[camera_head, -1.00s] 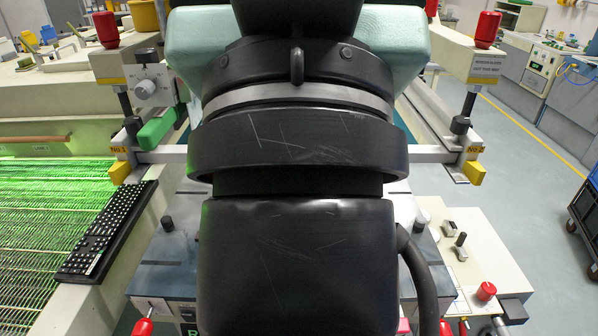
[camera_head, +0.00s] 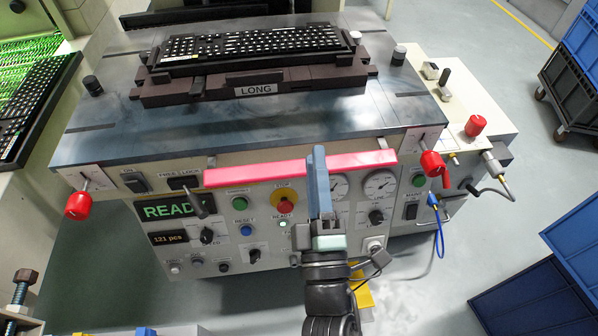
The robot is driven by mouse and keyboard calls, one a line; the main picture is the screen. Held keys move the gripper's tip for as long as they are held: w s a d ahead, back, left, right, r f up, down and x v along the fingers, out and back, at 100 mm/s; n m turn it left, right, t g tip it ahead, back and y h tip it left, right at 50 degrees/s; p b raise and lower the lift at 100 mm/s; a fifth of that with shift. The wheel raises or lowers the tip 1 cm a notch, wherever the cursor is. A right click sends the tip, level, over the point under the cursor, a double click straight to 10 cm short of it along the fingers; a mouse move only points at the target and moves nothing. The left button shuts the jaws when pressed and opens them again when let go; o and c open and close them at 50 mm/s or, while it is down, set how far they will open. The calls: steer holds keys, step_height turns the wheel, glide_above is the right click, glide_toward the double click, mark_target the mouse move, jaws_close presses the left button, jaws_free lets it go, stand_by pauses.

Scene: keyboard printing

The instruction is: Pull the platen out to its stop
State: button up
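The platen (camera_head: 190,128) is a wide blue-grey metal plate on the front of the machine. A dark fixture marked LONG (camera_head: 160,98) sits on it and bears a black keyboard (camera_head: 250,45). A long red-pink handle bar (camera_head: 255,173) runs along the platen's front edge. My gripper (camera_head: 318,165) reaches up from below, seen nearly edge-on. Its blue finger crosses in front of the bar, right of the bar's middle. The finger hides part of the bar. Whether the fingers grip it or how far apart they are cannot be seen.
Below the bar is a control panel (camera_head: 225,235) with a READY display, buttons and gauges. Red knobs stand at the left (camera_head: 79,206) and right (camera_head: 432,163) front corners. A blue cable (camera_head: 439,225) hangs at right. Blue crates (camera_head: 530,300) stand lower right. Another keyboard (camera_head: 30,105) lies at left.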

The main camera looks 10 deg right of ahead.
mark_target(300, 160)
steer(key=s+f+n+g+y+b, duration=0.1)
steer(key=s+f+n+y+b, duration=0.2)
steer(key=f, duration=0.8)
steer(key=shift+h, duration=0.7)
steer(key=p+x, duration=0.1)
steer(key=x, duration=0.3)
steer(key=p+x, duration=0.1)
steer(key=x, duration=0.3)
steer(key=a+p+x, duration=0.1)
steer(key=x, duration=0.3)
steer(key=shift+w+r, duration=0.15)
steer(key=shift+r, duration=0.05)
jaws_close()
